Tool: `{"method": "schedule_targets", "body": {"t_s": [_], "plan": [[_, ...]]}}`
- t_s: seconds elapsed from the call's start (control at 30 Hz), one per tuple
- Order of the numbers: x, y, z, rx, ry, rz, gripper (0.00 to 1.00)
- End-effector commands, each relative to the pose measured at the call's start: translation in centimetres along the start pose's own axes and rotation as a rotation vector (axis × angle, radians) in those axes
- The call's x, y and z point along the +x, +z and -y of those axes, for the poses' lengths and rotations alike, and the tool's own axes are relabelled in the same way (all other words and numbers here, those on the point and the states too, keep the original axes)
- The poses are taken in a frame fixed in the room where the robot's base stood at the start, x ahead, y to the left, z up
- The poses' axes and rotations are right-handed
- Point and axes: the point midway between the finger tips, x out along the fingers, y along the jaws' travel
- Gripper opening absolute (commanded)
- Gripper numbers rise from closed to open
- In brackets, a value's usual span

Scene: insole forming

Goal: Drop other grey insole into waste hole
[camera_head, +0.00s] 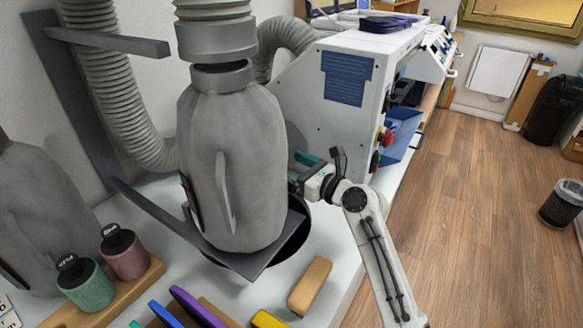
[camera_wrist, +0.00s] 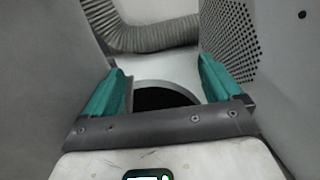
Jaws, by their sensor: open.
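My gripper (camera_wrist: 160,68) is open, with its two teal fingers spread apart in the wrist view. Between and beyond the fingers, the dark round waste hole (camera_wrist: 160,98) shows in the white surface. In the head view the hole (camera_head: 293,246) is partly covered by the large grey bag and its dark plate. My gripper there (camera_head: 302,170) is beside the bag, partly hidden behind it, with one teal finger showing. I see no grey insole clearly in either view. A thin dark edge is beside the left finger; I cannot tell what it is.
The grey bag (camera_head: 232,165) stands left of my gripper, and a white machine (camera_head: 318,100) stands behind it. A ribbed hose (camera_wrist: 150,35) crosses beyond the hole.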

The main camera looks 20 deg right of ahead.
Motion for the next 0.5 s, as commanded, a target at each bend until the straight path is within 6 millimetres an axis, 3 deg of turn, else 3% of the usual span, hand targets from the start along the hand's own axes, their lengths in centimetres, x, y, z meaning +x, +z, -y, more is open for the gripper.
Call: {"method": "schedule_targets", "body": {"t_s": [0.27, 0.5], "plan": [[-0.3, 0.0, 0.0, 0.001, -0.001, 0.000, 0.92], [-3.6, -0.1, 0.0, 0.002, -0.003, 0.001, 0.92]]}}
